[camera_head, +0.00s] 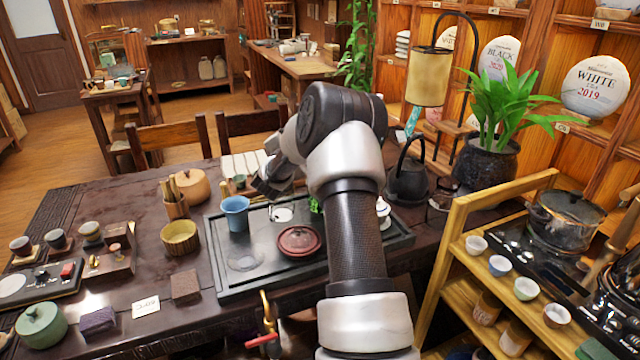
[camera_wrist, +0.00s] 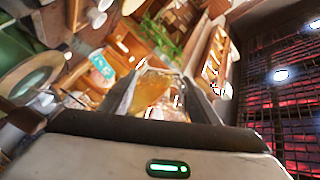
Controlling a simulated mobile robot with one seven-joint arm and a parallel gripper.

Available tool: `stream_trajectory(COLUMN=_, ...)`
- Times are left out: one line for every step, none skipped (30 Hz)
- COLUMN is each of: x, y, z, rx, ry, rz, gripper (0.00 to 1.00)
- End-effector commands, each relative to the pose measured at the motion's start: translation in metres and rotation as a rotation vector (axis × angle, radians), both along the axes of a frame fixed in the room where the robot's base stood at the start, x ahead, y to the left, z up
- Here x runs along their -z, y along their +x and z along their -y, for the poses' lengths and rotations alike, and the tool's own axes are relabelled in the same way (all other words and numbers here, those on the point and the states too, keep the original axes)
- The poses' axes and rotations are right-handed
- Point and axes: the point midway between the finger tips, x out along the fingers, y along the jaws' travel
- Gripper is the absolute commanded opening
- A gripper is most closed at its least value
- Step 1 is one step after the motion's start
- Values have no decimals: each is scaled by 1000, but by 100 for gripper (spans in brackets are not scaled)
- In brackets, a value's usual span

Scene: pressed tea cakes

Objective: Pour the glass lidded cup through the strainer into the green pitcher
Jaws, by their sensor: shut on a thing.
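My gripper (camera_head: 270,187) is above the back of the dark tea tray (camera_head: 225,275), partly hidden by my own arm. In the wrist view it is shut on the glass cup (camera_wrist: 152,92), which holds amber tea. That view is strongly tilted, and I cannot tell the cup's lean or whether its lid is on. A small green thing (camera_head: 315,204) shows beside my arm on the tray, mostly hidden; I cannot tell if it is the green pitcher. I cannot make out the strainer.
A small white lidded vessel (camera_head: 383,212) is right of my arm. A woven bowl (camera_head: 180,237) stands left of the tray. A black kettle (camera_head: 407,182) and potted plant (camera_head: 487,166) stand right.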

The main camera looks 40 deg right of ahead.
Motion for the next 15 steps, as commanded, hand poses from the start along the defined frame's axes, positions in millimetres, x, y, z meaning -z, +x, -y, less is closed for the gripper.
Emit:
stream_trajectory(x=0, y=0, z=0, rx=0, ry=2, rz=6, gripper=29)
stream_trajectory(x=0, y=0, z=0, rx=1, ry=3, rz=10, gripper=29)
stream_trajectory(x=-1, y=-1, z=0, rx=0, ry=4, rz=15, gripper=29)
stream_trajectory(x=-1, y=-1, z=0, rx=0, ry=6, rz=18, gripper=29)
stream_trajectory(x=-1, y=-1, z=0, rx=0, ry=7, rz=21, gripper=29)
stream_trajectory(x=-1, y=-1, z=-1, rx=-1, ry=8, rz=26, gripper=29)
stream_trajectory(x=-1, y=-1, z=-1, rx=0, ry=9, rz=29, gripper=29)
stream_trajectory(x=-2, y=-1, z=-1, rx=0, ry=10, rz=32, gripper=29)
stream_trajectory(x=-2, y=-1, z=-1, rx=-1, ry=12, rz=38, gripper=29)
stream_trajectory(x=-2, y=-2, z=-1, rx=-1, ry=12, rz=41, gripper=29)
stream_trajectory(x=-2, y=-2, z=-1, rx=0, ry=14, rz=47, gripper=29)
stream_trajectory(x=-2, y=-2, z=0, rx=0, ry=16, rz=56, gripper=29)
stream_trajectory(x=-3, y=-2, z=0, rx=0, ry=18, rz=63, gripper=29)
stream_trajectory(x=-3, y=-3, z=0, rx=1, ry=20, rz=72, gripper=29)
stream_trajectory(x=-3, y=-3, z=1, rx=2, ry=25, rz=84, gripper=29)
